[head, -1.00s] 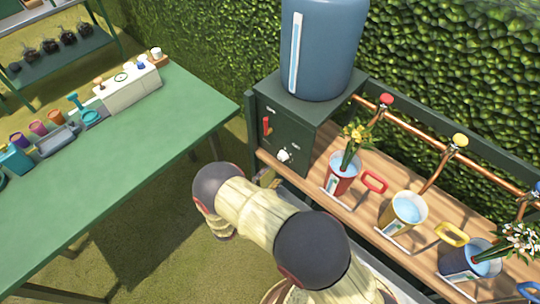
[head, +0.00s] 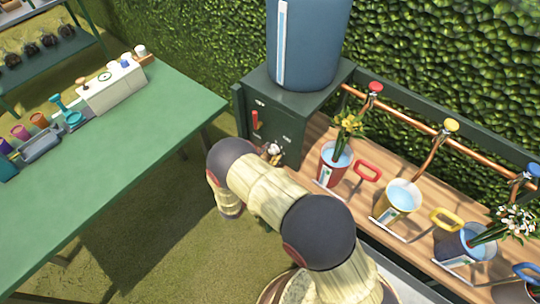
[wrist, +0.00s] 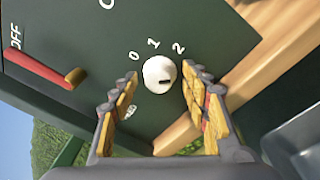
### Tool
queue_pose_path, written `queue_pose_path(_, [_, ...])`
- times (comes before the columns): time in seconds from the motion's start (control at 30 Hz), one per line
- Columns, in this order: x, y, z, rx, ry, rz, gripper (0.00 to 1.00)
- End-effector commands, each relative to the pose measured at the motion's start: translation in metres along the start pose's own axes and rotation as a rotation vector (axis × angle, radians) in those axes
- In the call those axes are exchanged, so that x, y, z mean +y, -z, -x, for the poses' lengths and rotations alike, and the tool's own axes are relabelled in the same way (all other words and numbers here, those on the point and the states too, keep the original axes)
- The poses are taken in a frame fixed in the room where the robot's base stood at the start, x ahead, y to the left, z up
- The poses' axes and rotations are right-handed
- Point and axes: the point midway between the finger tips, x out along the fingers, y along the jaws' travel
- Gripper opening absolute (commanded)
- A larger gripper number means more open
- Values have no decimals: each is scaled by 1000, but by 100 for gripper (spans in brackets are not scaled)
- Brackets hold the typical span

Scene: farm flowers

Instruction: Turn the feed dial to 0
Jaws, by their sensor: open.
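The feed dial (wrist: 157,72) is a round white knob on the dark green box front, with 0, 1 and 2 printed around it. Its dark mark points to the right in the wrist view, away from the 0 and nearer the 2 side. My gripper (wrist: 160,88) is open, with one finger on each side of the dial in that view. I cannot tell whether the fingers touch it. In the head view the dial (head: 274,148) shows small, and my arm hides most of the gripper.
A red lever (wrist: 40,66) beside OFF lettering sits on the same panel (head: 283,120). A blue tank (head: 310,45) stands on the box. Buckets of water, including a red one (head: 333,165), stand on the wooden bench to the right. A green table (head: 120,130) is at left.

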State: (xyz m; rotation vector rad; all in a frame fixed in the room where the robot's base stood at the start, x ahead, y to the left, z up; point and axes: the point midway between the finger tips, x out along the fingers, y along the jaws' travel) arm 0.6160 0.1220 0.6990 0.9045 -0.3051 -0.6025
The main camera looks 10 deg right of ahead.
Motion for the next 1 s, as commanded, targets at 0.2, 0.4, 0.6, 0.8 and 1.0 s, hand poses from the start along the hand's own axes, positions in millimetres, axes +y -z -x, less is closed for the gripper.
queue_pose_path(0.2, [0,0,0,0,0,0,45])
queue_pose_path(0.4, [0,0,0,0,0,0,33])
queue_pose_path(0.6, [0,0,0,0,0,0,22])
queue_pose_path(0.8, [0,0,0,0,0,1,11])
queue_pose_path(1.0, [0,0,0,0,0,1,3])
